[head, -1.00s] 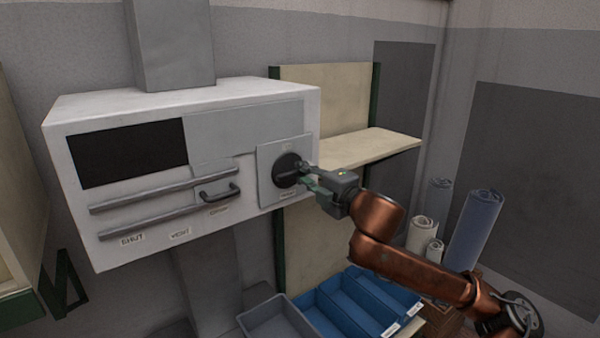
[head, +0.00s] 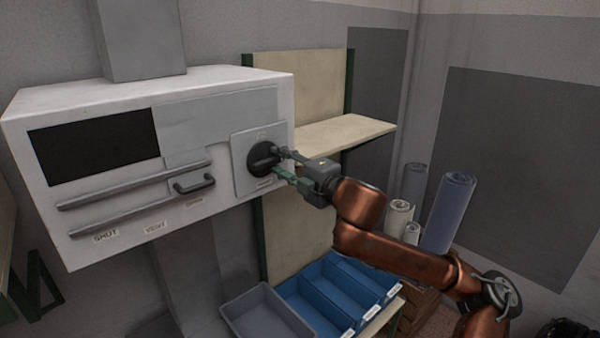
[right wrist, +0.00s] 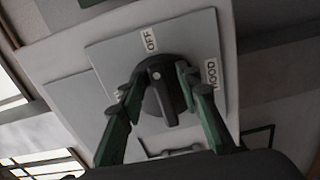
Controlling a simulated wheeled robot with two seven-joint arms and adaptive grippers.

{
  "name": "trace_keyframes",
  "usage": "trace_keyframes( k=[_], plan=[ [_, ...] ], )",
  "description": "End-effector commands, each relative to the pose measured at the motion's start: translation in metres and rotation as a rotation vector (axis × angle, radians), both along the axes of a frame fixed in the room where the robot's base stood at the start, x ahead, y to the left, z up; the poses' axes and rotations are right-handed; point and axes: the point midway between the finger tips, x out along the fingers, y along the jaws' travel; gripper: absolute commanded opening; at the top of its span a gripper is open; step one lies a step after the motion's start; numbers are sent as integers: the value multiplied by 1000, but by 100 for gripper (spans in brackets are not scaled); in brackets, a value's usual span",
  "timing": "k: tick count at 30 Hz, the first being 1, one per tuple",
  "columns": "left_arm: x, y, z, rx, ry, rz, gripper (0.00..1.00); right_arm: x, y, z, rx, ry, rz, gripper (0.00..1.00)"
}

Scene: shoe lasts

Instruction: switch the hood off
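The hood switch is a black round knob (head: 264,158) with a raised bar, on a grey square plate (head: 241,180) at the right of the white cabinet's front. In the right wrist view the knob (right wrist: 165,108) shows between my fingers. A pale mark on its bar lies at the side of the OFF label (right wrist: 150,42). A HOOD label (right wrist: 211,75) is at the plate's edge. My right gripper (head: 276,161) is open, its fingers on either side of the knob; I cannot tell whether they touch it. My left gripper is out of view.
The white cabinet (head: 60,225) has a dark window, two rails and a small black handle (head: 195,184) left of the knob. A beige shelf (head: 345,137) is behind my right arm. Blue bins (head: 330,300) and a grey bin (head: 262,330) stand below; rolls (head: 450,210) stand right.

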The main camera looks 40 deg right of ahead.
Motion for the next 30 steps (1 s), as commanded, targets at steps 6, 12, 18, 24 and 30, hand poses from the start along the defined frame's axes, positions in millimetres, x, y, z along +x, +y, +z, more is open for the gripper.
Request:
trace_keyframes(
  k=[6, 12, 18, 24, 30],
  plan=[
    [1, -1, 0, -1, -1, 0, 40, -27, -1, -2, 0, 4, 0, 31],
    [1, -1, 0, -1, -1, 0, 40, -54, -3, -1, 1, 2, 1, 31],
    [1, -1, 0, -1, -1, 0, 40, -82, -5, -1, 1, 1, 1, 31],
    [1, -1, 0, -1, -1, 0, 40, -99, -7, -1, 0, 1, 0, 31],
    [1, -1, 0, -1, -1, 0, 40, -104, -7, 0, -2, 1, 1, 31]
  ],
)
